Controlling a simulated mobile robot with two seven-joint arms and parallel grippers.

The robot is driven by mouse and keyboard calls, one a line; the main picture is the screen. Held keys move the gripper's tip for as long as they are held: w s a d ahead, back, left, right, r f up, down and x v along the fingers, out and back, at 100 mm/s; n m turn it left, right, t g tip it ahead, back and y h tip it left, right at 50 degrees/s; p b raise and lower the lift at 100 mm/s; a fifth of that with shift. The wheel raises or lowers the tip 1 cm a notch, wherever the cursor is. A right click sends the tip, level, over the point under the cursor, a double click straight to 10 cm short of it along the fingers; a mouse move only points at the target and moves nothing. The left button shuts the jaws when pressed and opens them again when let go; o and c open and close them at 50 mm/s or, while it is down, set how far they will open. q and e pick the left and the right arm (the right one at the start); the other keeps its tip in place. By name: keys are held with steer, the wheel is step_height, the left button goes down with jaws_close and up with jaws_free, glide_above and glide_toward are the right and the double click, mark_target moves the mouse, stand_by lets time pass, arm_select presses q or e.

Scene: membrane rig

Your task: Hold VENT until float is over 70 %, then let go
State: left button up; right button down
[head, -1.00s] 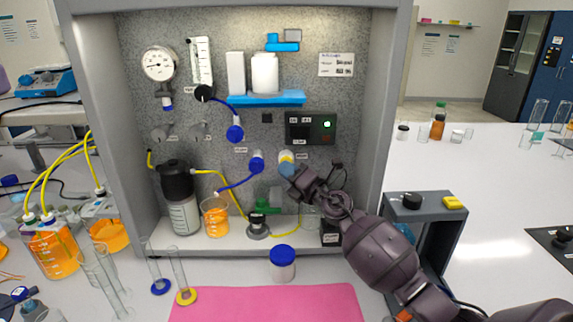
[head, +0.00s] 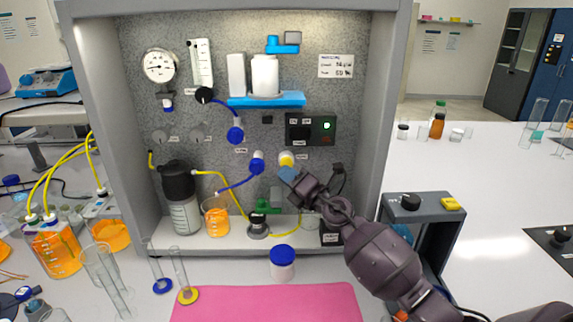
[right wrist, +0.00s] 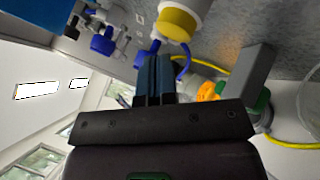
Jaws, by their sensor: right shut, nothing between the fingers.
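On the rig's back panel, a white fitting with a yellow cap (head: 286,159) sits right of centre; its small label is too small to read, so I cannot confirm it is VENT. It also shows large at the top of the right wrist view (right wrist: 179,22). My right gripper (head: 288,174) is shut and empty, its blue fingertips just below the yellow cap. In the right wrist view its fingers (right wrist: 155,65) are together, pointing just beside the cap; whether they touch it is unclear. The clear flow tube (head: 200,62) stands upper left; its float level is unreadable. My left gripper is out of view.
Blue and yellow tubing runs below. A blue-lidded jar (head: 283,262) stands in front, beside a pink mat (head: 265,304).

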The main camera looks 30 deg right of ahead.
steer(key=shift+s, duration=0.1)
steer(key=s+p, duration=0.1)
steer(key=s+a+p, duration=0.1)
steer(key=s, duration=0.1)
steer(key=s+a+p, duration=0.1)
steer(key=shift+s, duration=0.2)
stand_by(0.5)
steer(key=shift+s, duration=0.1)
